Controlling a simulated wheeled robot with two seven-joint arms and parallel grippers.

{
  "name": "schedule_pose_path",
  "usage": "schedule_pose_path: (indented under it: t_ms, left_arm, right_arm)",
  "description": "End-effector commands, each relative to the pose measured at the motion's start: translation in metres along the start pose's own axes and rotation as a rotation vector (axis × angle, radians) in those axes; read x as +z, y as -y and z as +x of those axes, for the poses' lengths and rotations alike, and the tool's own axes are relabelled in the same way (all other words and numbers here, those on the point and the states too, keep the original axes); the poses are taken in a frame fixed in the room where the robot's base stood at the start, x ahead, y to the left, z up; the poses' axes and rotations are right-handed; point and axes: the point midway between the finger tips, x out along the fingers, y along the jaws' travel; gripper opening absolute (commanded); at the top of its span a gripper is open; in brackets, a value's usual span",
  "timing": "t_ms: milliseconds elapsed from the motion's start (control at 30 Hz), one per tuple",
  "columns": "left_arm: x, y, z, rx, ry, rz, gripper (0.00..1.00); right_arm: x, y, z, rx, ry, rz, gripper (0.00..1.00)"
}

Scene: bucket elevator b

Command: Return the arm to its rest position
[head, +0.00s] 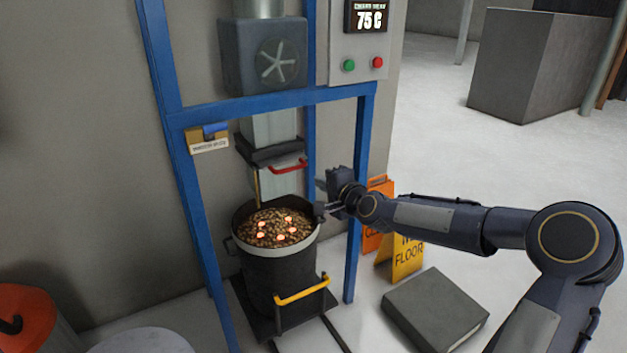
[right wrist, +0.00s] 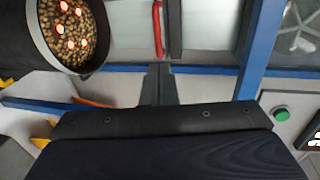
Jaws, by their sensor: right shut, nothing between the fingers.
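My right gripper (head: 322,210) is at the end of the arm that comes in from the right. It is shut and empty, beside the upper right rim of a dark bucket (head: 283,271). The bucket is filled with brown pellets, several of them glowing orange. In the right wrist view the gripper fingers (right wrist: 160,82) point toward a red handle (right wrist: 158,28), with the bucket (right wrist: 38,42) at the upper left. The red handle (head: 290,166) is on the chute gate above the bucket. My left gripper is not in view.
A blue frame (head: 364,185) surrounds the bucket, with a post near my right arm. A yellow handle (head: 302,290) is at the bucket's base. Wet floor signs (head: 402,258) and a grey box (head: 435,308) are below the arm. A control panel (head: 358,55) reads 75 C. Open floor lies right.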

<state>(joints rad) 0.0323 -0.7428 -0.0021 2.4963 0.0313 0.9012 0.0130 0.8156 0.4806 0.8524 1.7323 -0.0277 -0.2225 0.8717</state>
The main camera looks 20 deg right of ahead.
Motion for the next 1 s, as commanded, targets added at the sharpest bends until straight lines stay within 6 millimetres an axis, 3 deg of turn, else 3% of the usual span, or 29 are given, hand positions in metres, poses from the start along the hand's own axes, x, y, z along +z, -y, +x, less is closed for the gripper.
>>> schedule_pose_path:
  t_ms: [233,367,500,700,800,1000]
  left_arm:
    - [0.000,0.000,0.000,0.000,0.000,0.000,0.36]
    - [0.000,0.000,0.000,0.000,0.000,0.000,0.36]
    - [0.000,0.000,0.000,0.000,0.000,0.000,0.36]
    - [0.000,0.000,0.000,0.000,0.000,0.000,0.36]
    - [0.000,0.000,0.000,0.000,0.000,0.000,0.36]
    - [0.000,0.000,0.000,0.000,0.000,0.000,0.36]
  right_arm:
    - [0.006,-0.001,-0.008,0.013,0.011,-0.024,0.00]
    - [0.038,-0.007,-0.028,0.100,0.071,-0.187,0.00]
    - [0.079,-0.029,-0.086,0.277,0.172,-0.495,0.00]
    - [0.104,-0.069,-0.202,0.498,0.313,-0.829,0.00]
    - [0.111,-0.088,-0.249,0.554,0.383,-0.909,0.00]
    - [0.127,-0.122,-0.317,0.588,0.520,-0.987,0.00]
